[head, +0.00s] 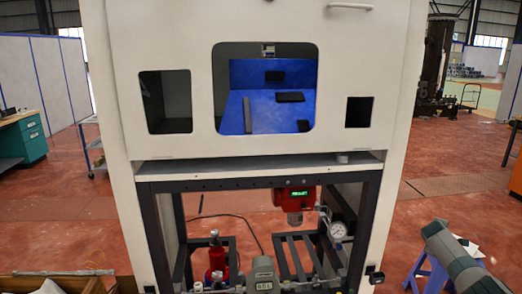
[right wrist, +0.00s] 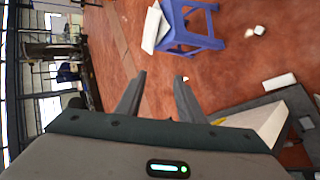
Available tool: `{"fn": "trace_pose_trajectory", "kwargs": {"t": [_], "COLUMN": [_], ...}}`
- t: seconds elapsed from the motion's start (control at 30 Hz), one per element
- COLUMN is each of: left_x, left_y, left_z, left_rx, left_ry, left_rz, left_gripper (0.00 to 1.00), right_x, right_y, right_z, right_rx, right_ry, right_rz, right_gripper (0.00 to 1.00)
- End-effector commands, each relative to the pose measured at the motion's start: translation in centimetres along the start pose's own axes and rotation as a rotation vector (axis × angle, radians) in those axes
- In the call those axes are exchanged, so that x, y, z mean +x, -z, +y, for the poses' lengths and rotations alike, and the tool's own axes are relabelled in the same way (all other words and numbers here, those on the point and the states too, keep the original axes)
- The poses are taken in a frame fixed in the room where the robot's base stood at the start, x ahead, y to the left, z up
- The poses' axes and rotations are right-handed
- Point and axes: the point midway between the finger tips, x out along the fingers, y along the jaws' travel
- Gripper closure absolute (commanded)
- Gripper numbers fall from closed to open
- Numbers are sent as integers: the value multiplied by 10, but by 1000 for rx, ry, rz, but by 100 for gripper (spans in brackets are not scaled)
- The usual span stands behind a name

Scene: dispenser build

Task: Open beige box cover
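The beige box cover (head: 200,60) is the large off-white front panel of the upper box in the head view. It looks shut, with a large middle window, a smaller opening on each side and a pale handle (head: 350,6) at its top edge. Through the middle window a blue interior (head: 270,100) with dark blocks shows. My right gripper (right wrist: 160,78) shows in the right wrist view, its two fingers apart with only red floor visible between them. It is away from the cover. My left gripper is in neither view.
Below the cover is an open dark frame (head: 160,240) with a red device (head: 294,200), a round gauge (head: 338,230) and pipes. A blue stool (right wrist: 190,30) stands on the red floor to the right of the box. A teal cabinet (head: 32,140) stands at the left.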

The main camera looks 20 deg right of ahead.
Motion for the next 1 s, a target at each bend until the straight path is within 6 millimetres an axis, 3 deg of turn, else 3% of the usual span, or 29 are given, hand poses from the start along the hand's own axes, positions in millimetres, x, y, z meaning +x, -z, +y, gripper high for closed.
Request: {"fn": "trace_pose_trajectory", "kwargs": {"t": [0.03, 0.3, 0.6, 1.0], "left_x": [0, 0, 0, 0], "left_y": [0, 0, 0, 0], "left_z": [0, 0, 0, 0], "left_rx": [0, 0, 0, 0], "left_ry": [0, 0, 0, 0], "left_rz": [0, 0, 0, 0], "left_gripper": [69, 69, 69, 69], "right_x": [9, 40, 47, 32], "right_y": [-18, -110, -227, -334], "right_z": [-23, -119, -214, -279], "right_rx": [-20, -83, -152, -198], "right_ry": [1, 3, 49, 123], "right_rz": [-14, -43, -52, -55], "right_gripper": [65, 65, 65, 65]}}
